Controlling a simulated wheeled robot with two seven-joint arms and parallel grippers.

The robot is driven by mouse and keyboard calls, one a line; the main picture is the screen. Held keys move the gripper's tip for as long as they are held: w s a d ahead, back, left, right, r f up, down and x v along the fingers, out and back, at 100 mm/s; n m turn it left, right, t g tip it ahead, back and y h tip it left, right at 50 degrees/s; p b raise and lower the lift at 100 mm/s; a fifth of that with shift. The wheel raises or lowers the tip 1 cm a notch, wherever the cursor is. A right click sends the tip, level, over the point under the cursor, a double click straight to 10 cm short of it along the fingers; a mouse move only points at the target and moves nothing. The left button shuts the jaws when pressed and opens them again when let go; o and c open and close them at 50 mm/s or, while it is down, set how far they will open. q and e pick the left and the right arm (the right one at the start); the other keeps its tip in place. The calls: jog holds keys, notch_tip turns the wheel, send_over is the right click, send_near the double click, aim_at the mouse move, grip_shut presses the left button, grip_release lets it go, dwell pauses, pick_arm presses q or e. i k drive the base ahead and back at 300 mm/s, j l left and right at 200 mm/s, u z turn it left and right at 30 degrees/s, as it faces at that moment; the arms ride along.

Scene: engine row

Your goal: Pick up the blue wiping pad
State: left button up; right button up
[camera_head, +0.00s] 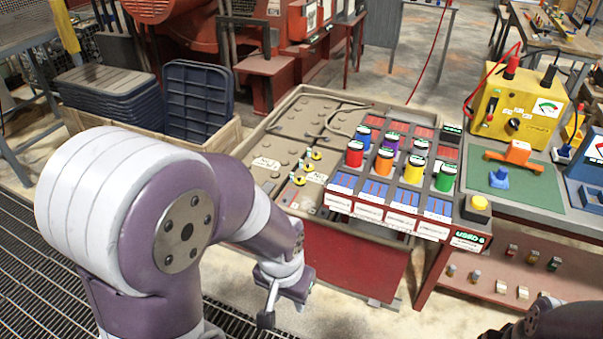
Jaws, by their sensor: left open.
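A small blue piece with a raised knob (499,178) sits on the green mat (535,196) on the bench at the right; it looks like the blue wiping pad. My left gripper (283,309) is low in front of the red-sided bench, left of and well apart from the pad. It is open, pointing down, with nothing seen between its fingers. My right gripper is not in view; only a dark part of that arm shows at the bottom right edge.
An orange tool (516,152) lies behind the blue piece on the mat. A yellow meter box (513,110) with cables stands behind it. A rack of coloured cans (399,175) and a yellow button (478,207) stand left of the mat. Small parts line the lower shelf (500,270).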

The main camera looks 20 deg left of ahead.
aim_at(499, 179)
jog(key=i+l+u, duration=0.1)
jog(key=u, duration=0.35)
jog(key=i+l+u, duration=0.1)
jog(key=u, duration=0.4)
jog(key=i+l+u, duration=0.15)
jog(key=l, duration=0.6)
jog(key=i+l+u, duration=0.2)
jog(key=l, duration=0.55)
jog(key=i+l+u, duration=0.15)
jog(key=l, duration=0.65)
jog(key=l+u, duration=0.2)
jog(key=l, duration=0.6)
jog(key=i, duration=0.05)
